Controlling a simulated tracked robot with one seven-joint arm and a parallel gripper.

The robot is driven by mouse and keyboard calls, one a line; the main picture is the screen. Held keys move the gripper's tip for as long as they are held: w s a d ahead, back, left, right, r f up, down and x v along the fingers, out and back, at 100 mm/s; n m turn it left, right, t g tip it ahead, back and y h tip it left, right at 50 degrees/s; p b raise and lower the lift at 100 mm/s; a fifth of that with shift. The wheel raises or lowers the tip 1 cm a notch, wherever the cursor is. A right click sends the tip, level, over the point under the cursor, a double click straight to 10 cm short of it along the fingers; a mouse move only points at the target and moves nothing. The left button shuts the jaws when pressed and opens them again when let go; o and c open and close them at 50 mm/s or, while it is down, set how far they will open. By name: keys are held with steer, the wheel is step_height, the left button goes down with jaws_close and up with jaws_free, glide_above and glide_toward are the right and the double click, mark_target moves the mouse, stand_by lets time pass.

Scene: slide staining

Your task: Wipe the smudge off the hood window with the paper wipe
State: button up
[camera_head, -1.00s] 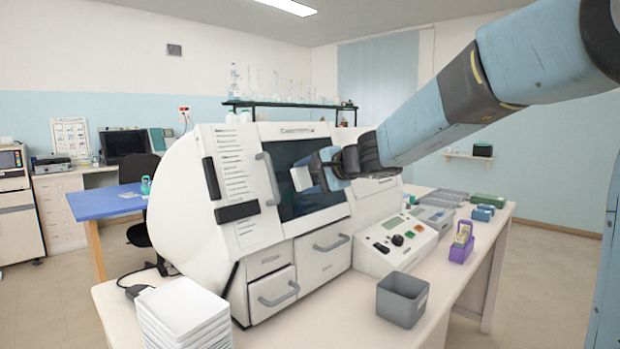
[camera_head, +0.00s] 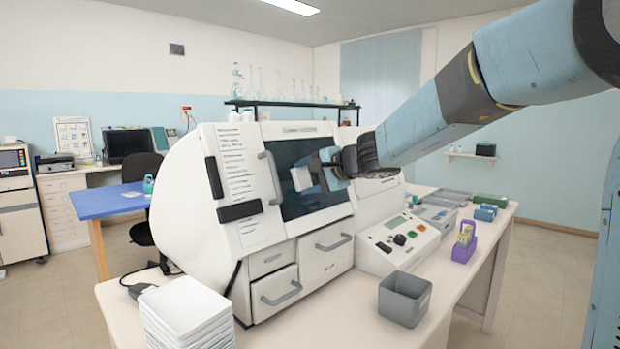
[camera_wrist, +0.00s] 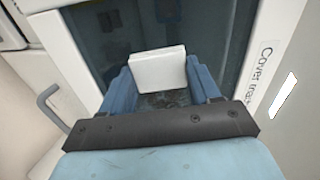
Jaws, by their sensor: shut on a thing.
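The hood window (camera_head: 302,205) is the dark glass pane in the front of the large white machine. It also fills the middle of the wrist view (camera_wrist: 105,50). My gripper (camera_head: 318,175) is in front of the window and shut on the white paper wipe (camera_head: 301,178). In the wrist view the wipe (camera_wrist: 158,70) is a flat white block between the blue fingers, facing the glass. I cannot tell whether the wipe touches the glass. A dark, mottled patch shows just below the wipe between the fingers; I cannot tell whether it is the smudge.
A grey handle (camera_head: 270,178) stands out left of the window. A control box (camera_head: 398,243), a grey open bin (camera_head: 404,298) and a stack of white trays (camera_head: 186,312) stand on the bench. A purple rack (camera_head: 464,246) is at the right.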

steer(key=shift+w+a+f, duration=0.15)
steer(key=shift+w+a, duration=0.15)
steer(key=shift+a, duration=0.05)
stand_by(0.3)
steer(key=shift+w+d, duration=1.9)
steer(key=shift+w, duration=0.25)
steer(key=shift+w+d, duration=1.9)
steer(key=shift+w, duration=0.25)
steer(key=shift+a, duration=0.1)
